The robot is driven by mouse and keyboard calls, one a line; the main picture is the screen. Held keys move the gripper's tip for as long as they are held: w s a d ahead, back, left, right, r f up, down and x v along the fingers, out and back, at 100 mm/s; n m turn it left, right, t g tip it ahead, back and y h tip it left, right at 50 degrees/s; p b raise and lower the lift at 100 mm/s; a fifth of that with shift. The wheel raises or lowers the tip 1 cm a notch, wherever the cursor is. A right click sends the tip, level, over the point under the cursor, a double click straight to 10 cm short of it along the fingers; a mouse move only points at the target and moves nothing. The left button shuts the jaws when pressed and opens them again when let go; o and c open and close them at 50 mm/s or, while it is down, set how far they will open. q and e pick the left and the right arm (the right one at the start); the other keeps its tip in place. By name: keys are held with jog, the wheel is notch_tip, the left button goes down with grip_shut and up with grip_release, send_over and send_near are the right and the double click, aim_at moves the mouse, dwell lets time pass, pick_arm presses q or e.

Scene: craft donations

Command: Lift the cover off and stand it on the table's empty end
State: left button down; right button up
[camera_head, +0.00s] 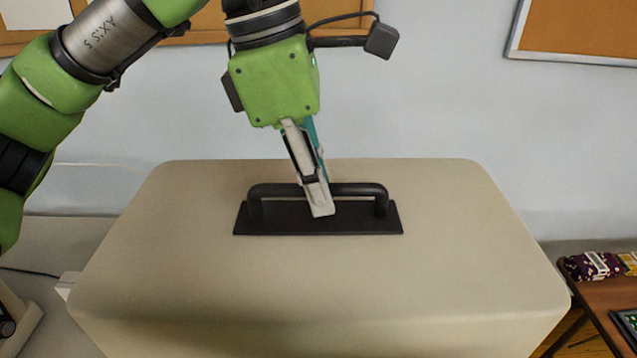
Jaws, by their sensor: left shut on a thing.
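The cover (320,285) is a large beige box-like shell with rounded corners, filling the lower middle of the head view. A black handle (357,189) on a flat black plate (370,222) is fixed on its top. My left gripper (318,203) comes down from above and is shut on the handle's bar near its middle. The cover looks level. Whatever is under it is hidden, and I cannot tell whether its lower edge rests on anything. My right gripper is not in view.
At the right edge is a brown wooden table (600,292) with a dark patterned cloth roll (594,265) and a dark item with a green face (627,325). A pale wall with cork boards (580,32) stands behind. A pale surface (60,240) lies at left.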

aim_at(319, 228)
pick_arm(q)
jog(key=b+x, duration=0.1)
jog(key=x, duration=0.1)
jog(key=a+b+x, duration=0.1)
jog(key=b+x, duration=0.3)
jog(key=shift+a+f, duration=0.25)
jog(key=shift+f, duration=0.2)
jog(key=shift+f+b, duration=0.55)
jog(key=shift+b, duration=0.1)
jog(key=c, duration=2)
grip_release()
